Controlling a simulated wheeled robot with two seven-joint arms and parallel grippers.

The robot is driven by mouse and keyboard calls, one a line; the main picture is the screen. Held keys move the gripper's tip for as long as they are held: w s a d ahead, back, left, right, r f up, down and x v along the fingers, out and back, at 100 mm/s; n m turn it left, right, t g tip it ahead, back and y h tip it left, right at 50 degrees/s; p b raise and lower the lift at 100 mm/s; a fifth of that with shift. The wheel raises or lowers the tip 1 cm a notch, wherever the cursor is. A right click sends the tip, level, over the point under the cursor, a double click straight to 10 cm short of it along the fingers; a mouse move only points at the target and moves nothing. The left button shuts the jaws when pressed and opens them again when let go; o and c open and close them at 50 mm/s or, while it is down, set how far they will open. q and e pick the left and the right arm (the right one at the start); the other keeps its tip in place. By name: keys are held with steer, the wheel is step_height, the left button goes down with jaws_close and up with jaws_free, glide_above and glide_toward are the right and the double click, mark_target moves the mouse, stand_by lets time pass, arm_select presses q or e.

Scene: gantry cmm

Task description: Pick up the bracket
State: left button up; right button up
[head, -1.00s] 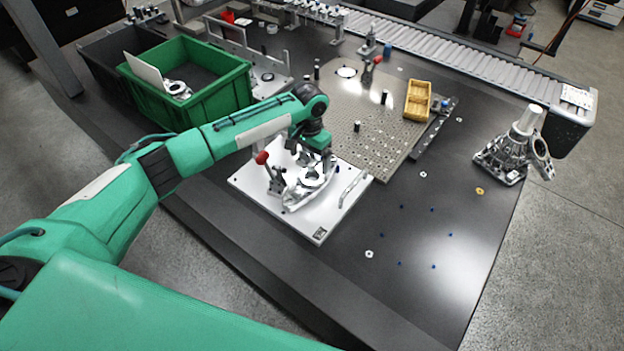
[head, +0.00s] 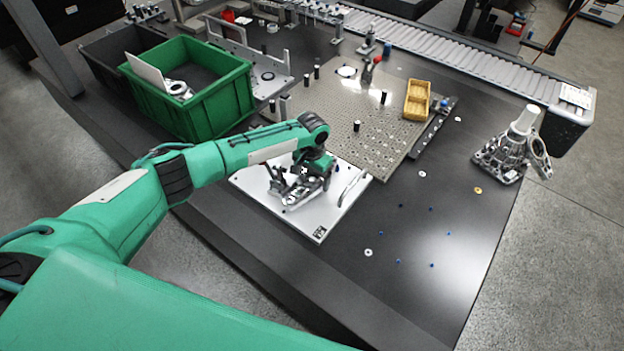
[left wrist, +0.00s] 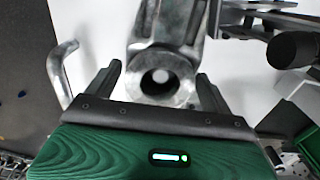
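The bracket (head: 291,202), a grey metal part, lies on the white fixture plate (head: 318,230), mostly hidden by my left gripper in the head view. In the left wrist view, its round bore end (left wrist: 161,82) sits between the two dark fingers of my left gripper (left wrist: 161,88). The fingers are apart, one on each side of the bore end, with a gap visible at the left finger. In the head view, my left gripper (head: 302,187) is low over the plate. My right gripper is out of view.
A clamp (head: 276,178) stands at the plate's left; its dark knob (left wrist: 292,50) shows close by in the wrist view. A curved metal handle (head: 352,186) lies right. A green bin (head: 215,112) stands back left, a perforated plate (head: 375,125) behind. The table's front right is mostly clear.

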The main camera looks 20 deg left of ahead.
arm_select(q)
steer(key=c, duration=1.1)
steer(key=shift+c, duration=0.4)
steer(key=shift+r, duration=0.15)
